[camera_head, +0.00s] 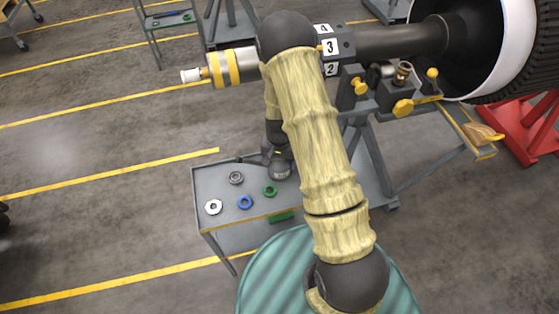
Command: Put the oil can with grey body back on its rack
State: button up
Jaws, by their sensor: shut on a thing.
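My arm reaches up from the bottom, bends at the top and comes down behind its own upper link. My gripper (279,155) is at its lower end, over the back right of a grey cart, partly hidden by my arm. It is shut on a small grey-bodied thing (280,171), which looks like the oil can with grey body. A thin dark spout-like part sticks out to its left. I cannot tell whether the can touches the cart top. I cannot make out its rack for certain.
The grey cart (211,185) carries a grey ring (236,178), a blue ring (245,202), a green ring (270,190) and a pale ring (213,207). A rotor shaft (395,41) on a stand lies behind my arm. A brass-topped fitting (403,72) is at right.

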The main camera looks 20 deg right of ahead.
jog(key=shift+f, duration=0.1)
jog(key=o, duration=1.5)
jog(key=shift+c, duration=0.2)
notch_tip(320, 180, up, 12)
jog(key=shift+r+b, duration=0.15)
jog(key=shift+b, duration=0.45)
